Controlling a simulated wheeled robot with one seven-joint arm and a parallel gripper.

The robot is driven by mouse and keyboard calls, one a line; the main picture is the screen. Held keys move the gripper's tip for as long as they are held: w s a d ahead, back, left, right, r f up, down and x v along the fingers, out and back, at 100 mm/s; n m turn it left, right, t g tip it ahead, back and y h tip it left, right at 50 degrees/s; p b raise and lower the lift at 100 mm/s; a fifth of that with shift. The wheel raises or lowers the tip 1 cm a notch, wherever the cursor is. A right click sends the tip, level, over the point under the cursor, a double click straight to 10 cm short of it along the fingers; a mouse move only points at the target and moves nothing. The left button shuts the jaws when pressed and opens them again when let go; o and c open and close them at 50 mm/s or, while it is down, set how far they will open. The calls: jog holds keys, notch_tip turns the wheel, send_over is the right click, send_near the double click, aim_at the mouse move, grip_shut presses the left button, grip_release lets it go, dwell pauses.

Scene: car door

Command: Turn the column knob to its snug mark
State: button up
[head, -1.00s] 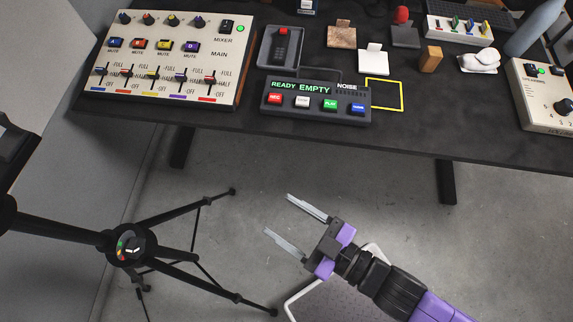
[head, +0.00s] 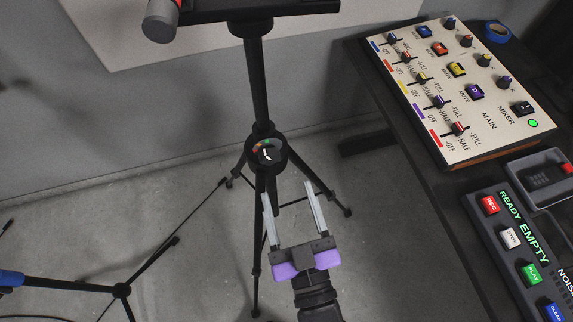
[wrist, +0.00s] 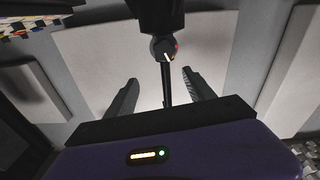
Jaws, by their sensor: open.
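The column knob (head: 267,153) is a round black knob on the black tripod column (head: 254,85), with a white pointer and a coloured arc of green, orange and red. In the wrist view the knob (wrist: 164,47) is near the top middle, beyond my fingers. My gripper (head: 287,188) is open and empty, with its two grey fingers pointing up the picture toward the knob. The fingertips appear just short of the knob and apart from it. In the wrist view my gripper (wrist: 159,82) has the column between its fingers in the picture. The snug mark is too small to make out.
A table at the right holds a mixer panel (head: 455,90), a dark recorder box (head: 520,250) and a grey tray (head: 540,178). A second tripod stand (head: 122,290) is at the lower left. Tripod legs spread over the floor. A wall panel is behind the column.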

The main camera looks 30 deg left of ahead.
aim_at(271, 161)
jog(key=shift+n+g, duration=0.3)
jog(key=shift+g, duration=0.1)
jog(key=shift+s+a+f+p+x, duration=0.15)
jog(key=shift+f+x, duration=0.2)
jog(key=shift+x, duration=1.45)
jog(key=shift+f+p+x, duration=0.1)
jog(key=shift+f+x, duration=0.25)
jog(key=shift+x, duration=1.45)
jog(key=shift+s+a+f+p+x, duration=0.15)
jog(key=shift+f+x, duration=0.2)
jog(key=shift+x, duration=1.45)
jog(key=shift+d, duration=0.15)
grip_shut()
jog(key=shift+r+n+h+p, duration=0.1)
jog(key=shift+n+h+p, duration=0.2)
jog(key=shift+n+p, duration=0.55)
jog(key=shift+n, duration=0.75)
